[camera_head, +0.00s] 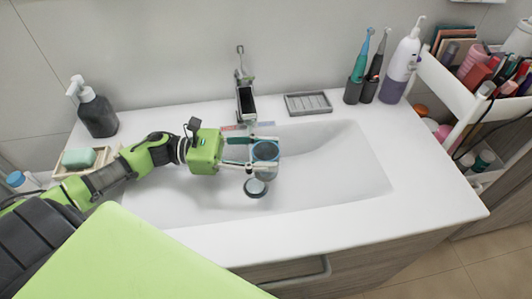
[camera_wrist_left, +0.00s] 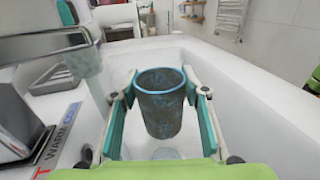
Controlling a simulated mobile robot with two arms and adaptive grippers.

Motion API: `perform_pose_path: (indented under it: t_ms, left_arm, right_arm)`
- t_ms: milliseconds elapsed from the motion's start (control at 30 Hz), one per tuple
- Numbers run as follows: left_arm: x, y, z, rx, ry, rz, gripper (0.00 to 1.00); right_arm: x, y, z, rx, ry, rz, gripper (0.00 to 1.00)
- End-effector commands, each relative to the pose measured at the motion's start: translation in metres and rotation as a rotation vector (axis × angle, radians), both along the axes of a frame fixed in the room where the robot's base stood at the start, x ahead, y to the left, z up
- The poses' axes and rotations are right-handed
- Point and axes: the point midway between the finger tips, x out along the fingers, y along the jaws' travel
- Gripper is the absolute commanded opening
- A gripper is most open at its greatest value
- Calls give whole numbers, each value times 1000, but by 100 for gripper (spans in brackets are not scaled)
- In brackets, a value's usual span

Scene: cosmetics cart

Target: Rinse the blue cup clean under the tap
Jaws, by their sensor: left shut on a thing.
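The blue cup (camera_head: 265,152) is upright over the sink basin, with its blue rim and dark inside showing. In the left wrist view the cup (camera_wrist_left: 162,105) has a grey-brown, patchy coating over its blue wall. My left gripper (camera_head: 264,152) is shut on the cup, with one finger on each side, also in the left wrist view (camera_wrist_left: 160,112). The tap (camera_head: 245,95) stands at the back of the sink, behind the cup. In the left wrist view a pale translucent column, apparently water, hangs below the tap spout (camera_wrist_left: 45,47), left of the cup. My right gripper is out of view.
The white sink basin (camera_head: 335,170) has a round drain piece (camera_head: 256,187) below the cup. A soap dispenser (camera_head: 97,110) and soap dish (camera_head: 75,165) stand left. A grey tray (camera_head: 308,103), toothbrush holders (camera_head: 354,92) and a white-purple bottle (camera_head: 399,70) stand back right. A cart (camera_head: 455,95) is beyond.

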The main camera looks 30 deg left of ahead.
Motion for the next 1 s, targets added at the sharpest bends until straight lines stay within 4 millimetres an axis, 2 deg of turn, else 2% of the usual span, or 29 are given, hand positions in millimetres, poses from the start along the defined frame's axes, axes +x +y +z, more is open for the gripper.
perform_pose_path:
  t_ms: [267,600,733,833,1000]
  left_arm:
    - [2,3,-2,1,0,1,20]
    - [19,32,-5,2,-2,1,20]
    - [25,43,-4,2,-1,1,20]
    - [29,49,-3,1,-2,1,20]
    - [30,52,-1,0,1,1,20]
  right_arm:
    - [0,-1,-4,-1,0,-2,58]
    - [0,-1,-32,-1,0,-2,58]
    - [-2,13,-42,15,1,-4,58]
    - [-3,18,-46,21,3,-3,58]
    - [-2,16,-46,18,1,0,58]
